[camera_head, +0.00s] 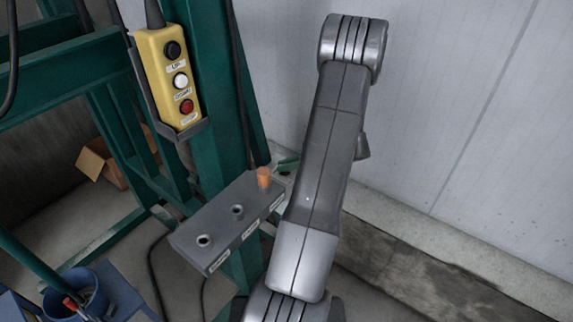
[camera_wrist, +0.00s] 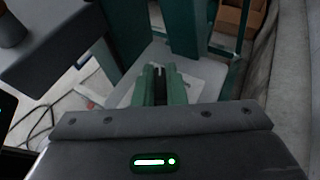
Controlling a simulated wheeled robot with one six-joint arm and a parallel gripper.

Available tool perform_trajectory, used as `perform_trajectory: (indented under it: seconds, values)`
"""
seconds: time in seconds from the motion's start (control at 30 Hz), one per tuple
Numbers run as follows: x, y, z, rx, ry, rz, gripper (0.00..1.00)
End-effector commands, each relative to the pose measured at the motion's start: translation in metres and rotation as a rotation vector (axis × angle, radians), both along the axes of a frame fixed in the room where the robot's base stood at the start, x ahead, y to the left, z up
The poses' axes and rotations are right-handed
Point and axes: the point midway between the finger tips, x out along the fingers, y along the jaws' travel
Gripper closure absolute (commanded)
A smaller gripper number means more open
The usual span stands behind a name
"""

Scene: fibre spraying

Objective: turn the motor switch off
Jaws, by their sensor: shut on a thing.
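A dark grey switch box (camera_head: 222,222) sits on the green frame, left of my arm in the head view. It has an orange knob (camera_head: 263,177) at its far end and two small metal switches, a middle one (camera_head: 237,211) and a near one (camera_head: 204,240). Their labels are too small to read, so I cannot tell which is the motor switch. In the wrist view the box (camera_wrist: 55,50) is at the upper left, apart from the fingers. My gripper (camera_wrist: 160,76) has its narrow fingers close together on something small that I cannot make out. The arm hides it in the head view.
A yellow button box (camera_head: 166,80) with black, white and red buttons hangs on the green post (camera_head: 208,50). A blue bucket (camera_head: 85,295) stands at lower left. A cardboard box (camera_head: 95,158) lies behind the frame. A pale wall (camera_head: 450,100) rises at right.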

Motion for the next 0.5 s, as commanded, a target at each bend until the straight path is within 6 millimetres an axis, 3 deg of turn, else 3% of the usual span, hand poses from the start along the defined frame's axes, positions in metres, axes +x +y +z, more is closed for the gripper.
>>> perform_trajectory:
  seconds: [0.5]
  values:
    - [0.0006,-0.0002,0.0005,0.001,-0.001,0.092,1.0]
